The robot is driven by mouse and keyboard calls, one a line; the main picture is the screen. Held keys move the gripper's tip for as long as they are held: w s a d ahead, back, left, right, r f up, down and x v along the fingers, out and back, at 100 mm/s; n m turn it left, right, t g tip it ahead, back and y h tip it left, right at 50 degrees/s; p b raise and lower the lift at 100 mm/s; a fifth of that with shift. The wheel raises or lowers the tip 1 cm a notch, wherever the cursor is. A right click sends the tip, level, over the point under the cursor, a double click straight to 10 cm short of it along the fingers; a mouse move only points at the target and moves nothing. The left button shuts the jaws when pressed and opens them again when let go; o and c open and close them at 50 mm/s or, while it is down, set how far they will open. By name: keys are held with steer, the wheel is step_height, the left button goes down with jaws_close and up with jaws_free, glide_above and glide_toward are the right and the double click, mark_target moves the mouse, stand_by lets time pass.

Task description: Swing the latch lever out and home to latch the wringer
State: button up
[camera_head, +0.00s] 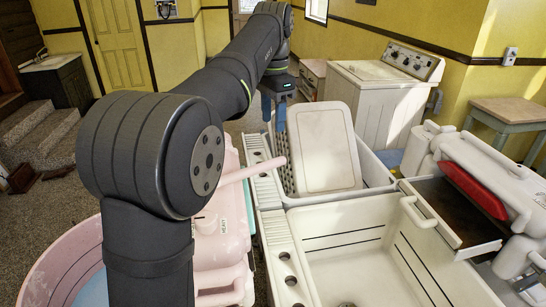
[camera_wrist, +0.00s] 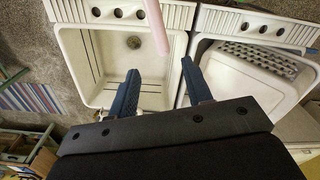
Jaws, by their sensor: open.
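A pink lever (camera_head: 250,172) sticks out to the right from a pink wringer unit (camera_head: 222,235) in the head view, its near part hidden behind my arm. My gripper (camera_head: 273,122) is open, its blue fingers pointing down beyond the lever's free end. In the wrist view the lever (camera_wrist: 157,25) comes in from the top edge, and its end stops a little short of the line between my open fingertips (camera_wrist: 160,66). Nothing shows between the fingers. I cannot tell the height gap between fingers and lever. Much of the pink unit is hidden by my arm.
White double tubs (camera_head: 355,225) stand to the right, with a white lidded panel (camera_head: 323,147) and washboard in the far one. A white wringer with a red roller (camera_head: 473,188) is at far right. A pink tub (camera_head: 60,262) is at lower left.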

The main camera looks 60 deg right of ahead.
mark_target(273, 160)
step_height(273, 160, down, 12)
steer(key=shift+r, duration=0.1)
stand_by(0.4)
jaws_close()
